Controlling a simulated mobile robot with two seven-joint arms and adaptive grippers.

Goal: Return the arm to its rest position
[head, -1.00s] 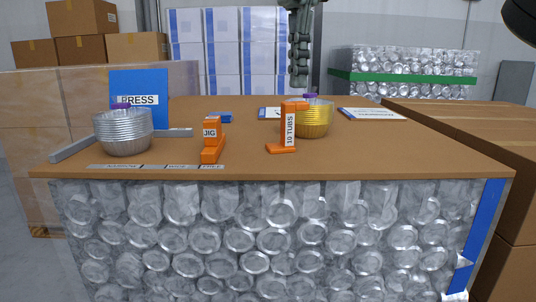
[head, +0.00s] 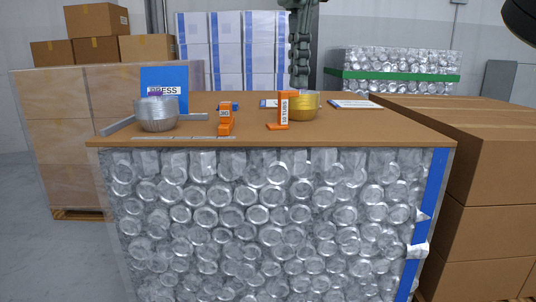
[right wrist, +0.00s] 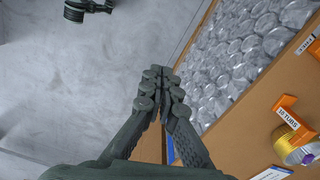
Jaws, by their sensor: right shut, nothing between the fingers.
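My right gripper (head: 300,84) hangs at the top middle of the head view, fingers down, clear of the table. In the right wrist view its fingers (right wrist: 163,72) are shut together with nothing between them, over grey floor beside the table's front. The brown table (head: 350,135) holds a silver tub stack (head: 158,116), an orange JIG block (head: 225,120), an orange 10 TUBS stand (head: 283,108) and gold tubs (head: 306,105). The gold tubs (right wrist: 284,148) and the stand (right wrist: 289,112) also show in the right wrist view.
Brown boxes (head: 470,135) flank the table on the right. A pallet of boxes (head: 60,140) stands at the left. Wrapped cans (head: 260,225) fill the table's front. Bare floor (head: 60,265) shows at the lower left. A blue PRESS panel (head: 165,80) stands behind the silver tubs.

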